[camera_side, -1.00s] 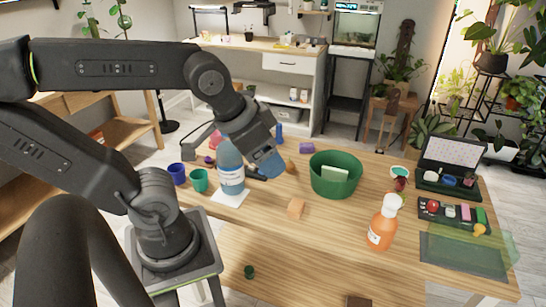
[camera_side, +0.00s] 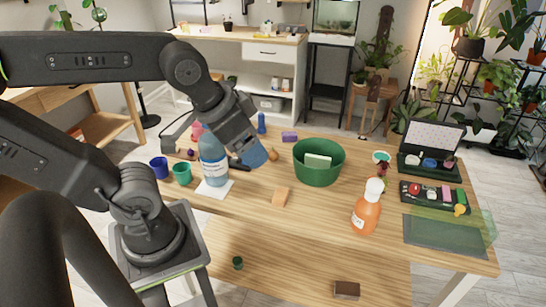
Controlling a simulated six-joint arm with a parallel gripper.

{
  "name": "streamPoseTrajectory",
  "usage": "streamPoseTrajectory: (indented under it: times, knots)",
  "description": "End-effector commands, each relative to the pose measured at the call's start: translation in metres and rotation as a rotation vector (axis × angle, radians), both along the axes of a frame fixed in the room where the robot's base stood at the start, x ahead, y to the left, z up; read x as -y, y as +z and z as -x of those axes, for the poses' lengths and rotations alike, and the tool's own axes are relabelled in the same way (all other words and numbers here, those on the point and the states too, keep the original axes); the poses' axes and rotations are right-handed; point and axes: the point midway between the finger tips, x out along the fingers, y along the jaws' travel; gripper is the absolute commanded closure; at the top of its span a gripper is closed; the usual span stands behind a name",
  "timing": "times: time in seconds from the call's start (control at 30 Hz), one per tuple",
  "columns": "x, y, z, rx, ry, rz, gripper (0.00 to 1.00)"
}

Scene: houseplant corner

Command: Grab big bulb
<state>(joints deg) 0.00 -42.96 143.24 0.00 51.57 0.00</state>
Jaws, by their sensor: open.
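A small brown rounded thing (camera_side: 272,155), which looks like a plant bulb, lies on the wooden table just right of my gripper. A small dark purple-red round thing (camera_side: 191,154) lies left of the blue bottle; I cannot tell whether it is also a bulb. My gripper (camera_side: 254,156) points down and right over the table, between the blue bottle and the green tub, with its blue tip beside the brown bulb. It is open and holds nothing that I can see. The fingers are small here, and I cannot tell whether they touch the bulb.
A blue bottle (camera_side: 213,163) stands left of my gripper, and a green tub (camera_side: 318,174) right of it. The table's front middle is clear.

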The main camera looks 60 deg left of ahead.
Motion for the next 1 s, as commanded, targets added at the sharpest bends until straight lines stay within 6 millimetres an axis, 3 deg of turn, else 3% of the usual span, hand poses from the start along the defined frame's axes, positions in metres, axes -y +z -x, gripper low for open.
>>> streamPoseTrajectory:
  times: [0.17,0.27,0.47,0.73,0.9,1.0]
  knots:
    - [-0.008,0.001,-0.014,-0.018,0.065,0.008,0.26]
    - [-0.022,0.002,-0.039,-0.046,0.178,0.023,0.26]
    - [-0.074,-0.011,-0.105,-0.105,0.495,0.062,0.26]
    - [-0.166,-0.066,-0.178,-0.159,0.918,0.108,0.26]
    - [-0.227,-0.119,-0.204,-0.178,1.158,0.131,0.26]
    - [-0.254,-0.145,-0.21,-0.183,1.264,0.141,0.26]
